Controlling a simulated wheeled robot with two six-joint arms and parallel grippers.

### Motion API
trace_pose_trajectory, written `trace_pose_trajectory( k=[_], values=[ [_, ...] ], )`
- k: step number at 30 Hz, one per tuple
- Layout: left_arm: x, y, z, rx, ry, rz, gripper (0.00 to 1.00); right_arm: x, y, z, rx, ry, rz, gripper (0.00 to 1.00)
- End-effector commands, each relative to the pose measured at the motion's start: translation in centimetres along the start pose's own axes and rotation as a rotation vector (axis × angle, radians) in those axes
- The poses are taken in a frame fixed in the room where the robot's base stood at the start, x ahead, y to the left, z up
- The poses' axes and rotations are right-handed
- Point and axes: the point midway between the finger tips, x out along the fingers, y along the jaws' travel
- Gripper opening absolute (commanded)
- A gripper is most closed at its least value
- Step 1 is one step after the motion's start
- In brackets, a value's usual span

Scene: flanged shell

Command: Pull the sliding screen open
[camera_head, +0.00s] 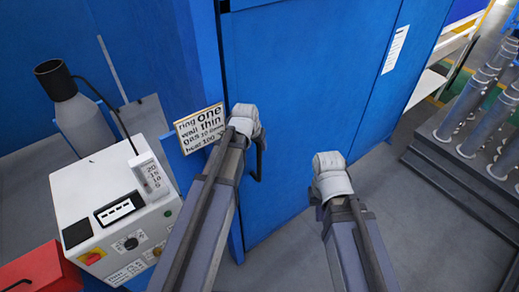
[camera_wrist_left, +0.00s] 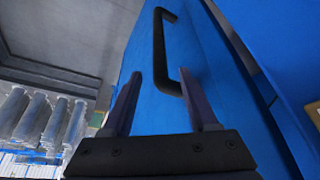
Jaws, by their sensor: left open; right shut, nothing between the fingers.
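The sliding screen (camera_head: 300,90) is a large flat blue panel that looks closed. Its black bar handle (camera_head: 260,160) is near the panel's left edge, partly behind my left arm. In the left wrist view, the handle (camera_wrist_left: 158,45) stands out from the blue panel (camera_wrist_left: 150,110). My left gripper (camera_wrist_left: 161,73) is open, with the handle's lower part showing between its fingertips; I cannot tell whether the fingers reach around it. In the head view, my left wrist hides its fingers. My right gripper (camera_head: 331,172) is shut and empty, held to the right, apart from the handle.
A white control box (camera_head: 115,215) with dials stands at the left, near a sign (camera_head: 199,128). A red box (camera_head: 40,270) is at the lower left. Grey cylinders (camera_head: 480,110) stand on a dark stepped platform (camera_head: 455,185) at the right. Floor at the lower right is clear.

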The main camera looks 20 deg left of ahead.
Motion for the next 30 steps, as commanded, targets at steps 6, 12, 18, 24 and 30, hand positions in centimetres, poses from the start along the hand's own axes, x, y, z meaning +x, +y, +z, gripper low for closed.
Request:
trace_pose_trajectory(
  k=[6, 12, 18, 24, 30],
  values=[
    [1.7, 0.0, 0.1, 0.001, -0.001, 0.000, 0.59, 1.6, -0.1, -0.1, -0.007, 0.001, 0.001, 0.00],
    [4.2, 0.1, 0.2, 0.001, -0.001, 0.000, 0.59, 3.9, -0.3, -0.3, -0.020, 0.001, 0.002, 0.00],
    [6.8, 0.1, 0.2, 0.001, -0.001, 0.000, 0.59, 6.3, -0.5, -0.4, -0.029, 0.002, 0.003, 0.00],
    [7.8, 0.1, 0.1, 0.001, -0.001, 0.000, 0.59, 7.2, -0.6, -0.5, -0.027, 0.003, 0.003, 0.00],
    [7.7, 0.1, 0.0, 0.001, -0.002, 0.000, 0.59, 7.0, -0.6, -0.5, -0.027, 0.003, 0.003, 0.00]
  ],
)
